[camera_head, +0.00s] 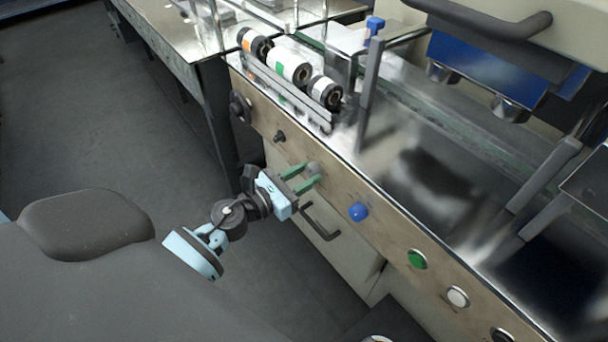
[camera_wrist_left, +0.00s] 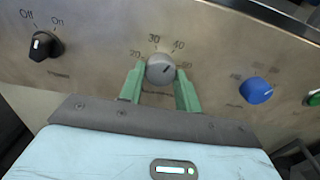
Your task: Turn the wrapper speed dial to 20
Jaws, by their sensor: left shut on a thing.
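The wrapper speed dial is a grey round knob (camera_wrist_left: 160,69) on the metal panel, with the numbers 20, 30, 40 and one more around it. A dark mark on its face seems to slant to the upper right, but the exact setting is hard to read. In the head view the dial (camera_head: 314,168) shows small between the fingertips. My left gripper (camera_head: 311,173) has its green fingers on both sides of the dial and is shut on it; in the wrist view the gripper (camera_wrist_left: 160,78) spans the knob. My right gripper is not in view.
A black Off/On switch (camera_wrist_left: 43,45) sits left of the dial and a blue knob (camera_wrist_left: 256,90) sits right. A green button (camera_head: 417,259) and a white button (camera_head: 457,297) are farther along. A drawer handle (camera_head: 320,222) is below. Rolls (camera_head: 288,68) lie above.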

